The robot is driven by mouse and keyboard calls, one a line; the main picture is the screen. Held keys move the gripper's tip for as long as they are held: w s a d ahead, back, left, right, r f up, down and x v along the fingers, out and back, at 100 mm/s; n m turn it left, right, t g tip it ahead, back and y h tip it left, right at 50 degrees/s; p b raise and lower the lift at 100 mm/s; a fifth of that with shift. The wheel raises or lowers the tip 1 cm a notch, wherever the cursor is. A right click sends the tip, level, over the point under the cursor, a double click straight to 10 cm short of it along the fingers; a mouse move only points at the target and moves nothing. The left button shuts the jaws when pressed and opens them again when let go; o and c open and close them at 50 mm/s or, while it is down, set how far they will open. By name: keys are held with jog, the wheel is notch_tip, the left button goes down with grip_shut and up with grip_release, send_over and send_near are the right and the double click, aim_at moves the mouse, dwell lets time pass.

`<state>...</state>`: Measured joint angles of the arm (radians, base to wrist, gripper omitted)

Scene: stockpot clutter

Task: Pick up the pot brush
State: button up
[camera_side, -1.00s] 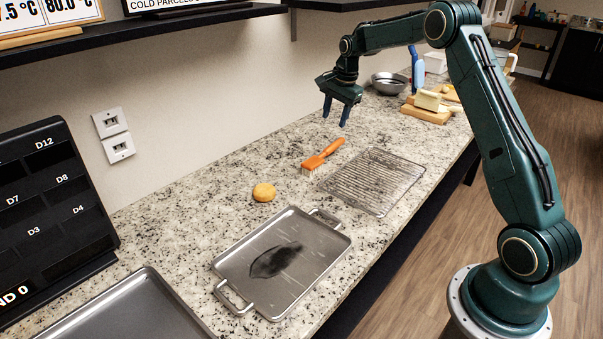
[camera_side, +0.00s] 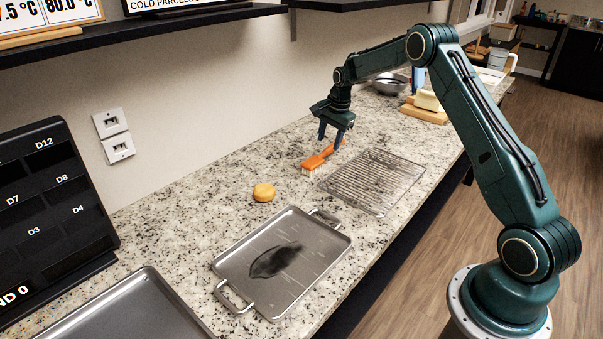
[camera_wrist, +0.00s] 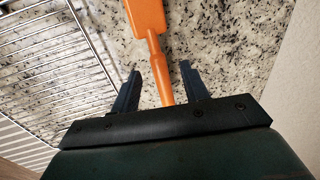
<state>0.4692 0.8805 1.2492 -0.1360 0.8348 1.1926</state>
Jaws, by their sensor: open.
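The pot brush (camera_side: 316,161) lies on the speckled counter, with an orange body and pale bristles at its near end. In the wrist view the orange brush (camera_wrist: 147,18) runs from the top edge down between my fingers. My gripper (camera_side: 329,143) is open above the handle end of the brush, and its fingers hide part of that handle. In the wrist view my gripper (camera_wrist: 160,80) has one finger on each side of the handle, with gaps on both sides. Whether the fingertips reach down to handle height is hard to tell.
A wire rack (camera_side: 373,181) lies just right of the brush. A round yellow-orange item (camera_side: 263,192) sits to the front left. A metal tray with handles (camera_side: 234,265) is nearer the camera. The wall (camera_side: 220,110) stands behind; bare counter lies between it and the brush.

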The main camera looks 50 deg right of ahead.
aim_at(327, 149)
jog(key=shift+f, duration=0.3)
jog(key=shift+w+f, duration=0.2)
jog(key=shift+f, duration=1.05)
jog(key=shift+w+f, duration=0.2)
jog(key=shift+f, duration=1)
jog(key=shift+c, duration=0.3)
grip_shut()
